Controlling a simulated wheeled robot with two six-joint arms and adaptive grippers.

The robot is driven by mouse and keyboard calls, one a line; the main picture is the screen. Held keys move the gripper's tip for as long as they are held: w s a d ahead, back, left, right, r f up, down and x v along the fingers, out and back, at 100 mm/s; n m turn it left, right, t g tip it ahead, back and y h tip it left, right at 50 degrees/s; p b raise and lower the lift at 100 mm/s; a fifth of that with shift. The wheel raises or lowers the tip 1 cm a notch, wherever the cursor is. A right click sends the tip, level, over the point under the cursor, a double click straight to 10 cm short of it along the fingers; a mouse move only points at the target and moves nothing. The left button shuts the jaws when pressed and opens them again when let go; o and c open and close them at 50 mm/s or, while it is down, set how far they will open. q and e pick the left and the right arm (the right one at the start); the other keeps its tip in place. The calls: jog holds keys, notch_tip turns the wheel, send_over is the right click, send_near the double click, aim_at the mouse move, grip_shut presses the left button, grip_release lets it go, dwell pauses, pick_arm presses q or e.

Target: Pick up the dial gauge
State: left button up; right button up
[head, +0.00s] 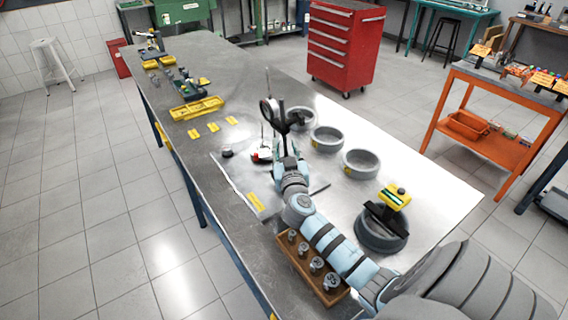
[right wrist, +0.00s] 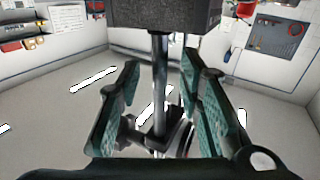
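The dial gauge (head: 266,110) shows in the head view as a round, dark-rimmed face above the table, beside a dark bracket-like part. My right gripper (head: 284,149) is just below and beside it. In the right wrist view, the two teal-padded fingers of my right gripper (right wrist: 164,92) stand apart. An upright grey rod (right wrist: 159,85) passes between them, with a dark block (right wrist: 165,15) at its top; gaps show on both sides. I cannot tell which part of the gauge or its stand this is. My left gripper is not in view.
Several grey rings (head: 361,163) stand right of my arm. A larger ring (head: 381,234) carries a black-and-yellow item. A wooden tray (head: 327,297) of metal parts lies near the front edge. A red-based item (head: 262,155) stands by the gripper. Yellow trays (head: 197,108) lie farther back.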

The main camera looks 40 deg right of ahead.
jog(key=shift+s, duration=0.1)
jog(key=shift+c, duration=0.3)
grip_shut()
jog(key=shift+r, duration=0.2)
